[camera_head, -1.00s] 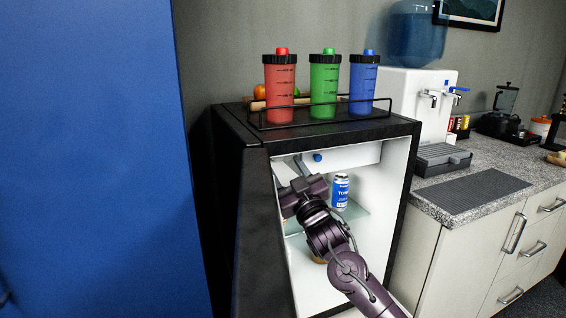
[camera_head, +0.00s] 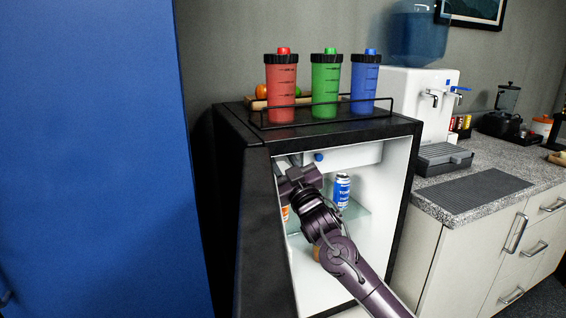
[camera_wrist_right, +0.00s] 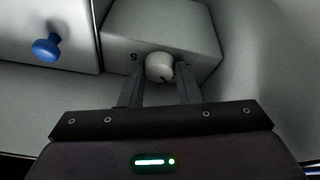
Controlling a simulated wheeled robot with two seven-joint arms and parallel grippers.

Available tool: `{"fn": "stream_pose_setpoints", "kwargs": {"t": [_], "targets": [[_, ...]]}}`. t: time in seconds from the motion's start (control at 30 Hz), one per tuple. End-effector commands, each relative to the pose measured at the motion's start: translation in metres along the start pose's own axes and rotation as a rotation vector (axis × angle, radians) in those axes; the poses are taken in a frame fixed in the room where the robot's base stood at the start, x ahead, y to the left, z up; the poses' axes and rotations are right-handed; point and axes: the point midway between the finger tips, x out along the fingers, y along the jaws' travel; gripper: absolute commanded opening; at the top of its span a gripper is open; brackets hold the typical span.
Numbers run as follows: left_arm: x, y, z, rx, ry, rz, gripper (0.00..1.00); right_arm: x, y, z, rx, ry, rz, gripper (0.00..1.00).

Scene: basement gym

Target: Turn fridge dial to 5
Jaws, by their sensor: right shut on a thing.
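The open small fridge (camera_head: 230,118) shows in the head view with my right arm reaching inside. In the right wrist view a round white dial (camera_wrist_right: 160,66) sits on a pale box (camera_wrist_right: 187,28) inside the fridge. The dial has a small red mark towards its lower right. My right gripper (camera_wrist_right: 160,80) is shut on the dial, one finger on each side. It also shows in the head view (camera_head: 296,176), where the dial is hidden. My left gripper is out of view.
A blue knob (camera_wrist_right: 45,48) sticks out beside the dial box. A blue and white can (camera_head: 342,190) stands on the glass shelf to the right of my arm. The fridge door (camera_head: 262,240) stands open at left. Red, green and blue bottles stand on top.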

Motion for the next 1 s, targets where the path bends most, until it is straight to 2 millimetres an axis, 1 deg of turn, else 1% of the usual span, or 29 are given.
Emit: {"fn": "stream_pose_setpoints", "kwargs": {"t": [0.07, 0.17, 0.3, 0.63, 0.67, 0.8, 1.0], "targets": [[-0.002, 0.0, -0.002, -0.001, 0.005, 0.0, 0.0, 0.001, -0.002, -0.001, 0.036, -0.002, 0.012, 0.07], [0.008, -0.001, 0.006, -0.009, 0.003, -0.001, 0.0, 0.001, -0.002, -0.002, 0.124, -0.009, 0.045, 0.07], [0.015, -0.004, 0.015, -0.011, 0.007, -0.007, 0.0, 0.001, -0.002, -0.002, 0.214, -0.016, 0.082, 0.07], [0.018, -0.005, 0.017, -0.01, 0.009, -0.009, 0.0, 0.0, -0.002, -0.001, 0.23, -0.018, 0.09, 0.07], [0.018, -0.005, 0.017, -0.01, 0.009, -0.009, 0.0, 0.0, -0.002, -0.001, 0.229, -0.018, 0.09, 0.34], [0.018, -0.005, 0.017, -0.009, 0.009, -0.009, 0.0, 0.0, -0.002, -0.001, 0.229, -0.018, 0.089, 0.51], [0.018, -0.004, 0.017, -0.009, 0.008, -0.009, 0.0, 0.0, -0.002, -0.001, 0.229, -0.018, 0.089, 0.51]]}}
